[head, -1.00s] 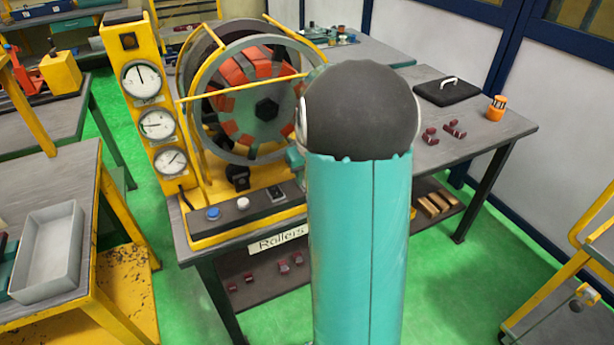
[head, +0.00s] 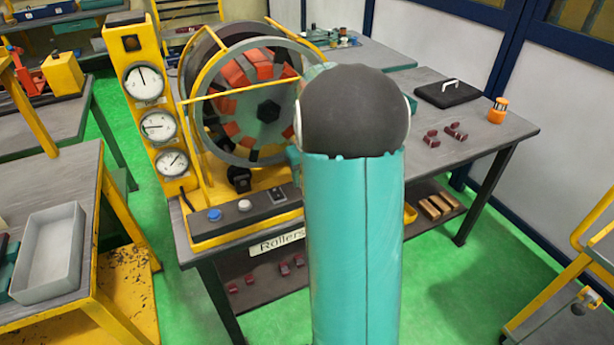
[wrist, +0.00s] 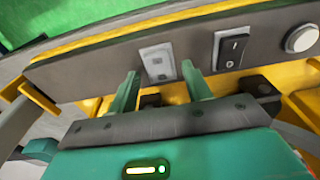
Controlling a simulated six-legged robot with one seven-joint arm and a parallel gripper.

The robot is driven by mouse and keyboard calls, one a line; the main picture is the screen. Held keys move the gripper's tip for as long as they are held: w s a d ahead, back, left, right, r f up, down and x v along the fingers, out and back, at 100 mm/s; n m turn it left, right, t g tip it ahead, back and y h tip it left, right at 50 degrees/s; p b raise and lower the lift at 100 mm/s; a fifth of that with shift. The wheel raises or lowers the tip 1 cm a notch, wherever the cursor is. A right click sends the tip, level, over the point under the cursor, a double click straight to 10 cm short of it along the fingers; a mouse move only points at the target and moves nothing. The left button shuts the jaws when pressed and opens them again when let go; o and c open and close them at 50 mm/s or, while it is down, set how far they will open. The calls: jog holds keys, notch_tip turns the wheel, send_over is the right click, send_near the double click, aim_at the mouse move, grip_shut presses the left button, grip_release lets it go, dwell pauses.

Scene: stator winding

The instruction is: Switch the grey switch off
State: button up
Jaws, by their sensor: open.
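The grey switch (wrist: 158,62) is a light grey rectangular plate on the dark control panel in the wrist view. Its rocker position is too small to tell. In the head view my arm hides it. My gripper (wrist: 160,69) is open, with its two teal fingertips on either side of the grey switch's lower part as seen from the wrist. Nothing is between the fingers. I cannot tell whether they touch the panel. The gripper is hidden behind my arm in the head view.
A black rocker switch (wrist: 232,48) and a white button (wrist: 301,38) sit right of the grey switch in the wrist view. The head view also shows a blue button (head: 214,214), dial gauges (head: 159,125) and a large drum with red blocks (head: 262,105) behind the panel.

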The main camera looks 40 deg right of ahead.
notch_tip(320, 180, up, 13)
jog(key=s, duration=0.1)
jog(key=shift+a+r, duration=0.15)
jog(key=shift+a, duration=0.05)
jog(key=shift+s, duration=0.1)
dwell(0.4)
jog(key=s+a+r+n+t, duration=0.15)
jog(key=s+a, duration=0.35)
jog(key=a, duration=0.7)
jog(key=s+a+r+n+t, duration=0.1)
jog(key=s+a+r+t, duration=0.2)
jog(key=a, duration=0.9)
jog(key=s+a+f, duration=0.3)
jog(key=s+a, duration=0.4)
jog(key=s, duration=0.1)
jog(key=shift+f+n, duration=0.3)
jog(key=shift+n, duration=0.05)
